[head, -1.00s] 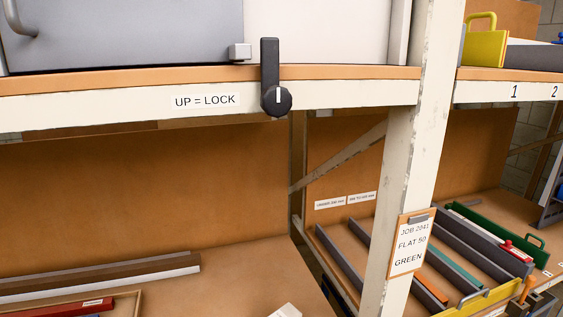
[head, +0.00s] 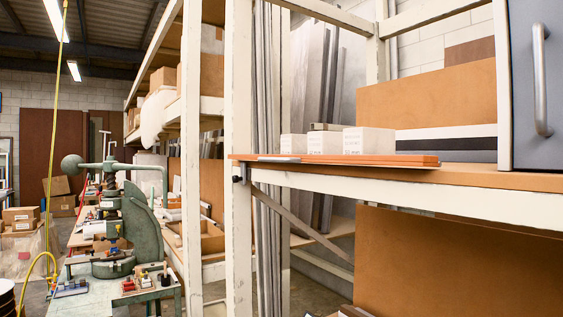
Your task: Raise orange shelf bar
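The orange shelf bar (head: 375,160) lies flat along the front edge of the upper shelf, running from the white upright to the middle of the shelf. A small grey piece (head: 280,159) sits on its left part. A small dark fitting (head: 238,179) is on the upright just below the bar's left end. Neither of my grippers is in view.
White boxes (head: 368,141) stand on the shelf behind the bar. A grey cabinet door with a handle (head: 541,80) is at the right. A green fly press (head: 130,215) stands on a bench at the left. White uprights (head: 239,110) frame the rack.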

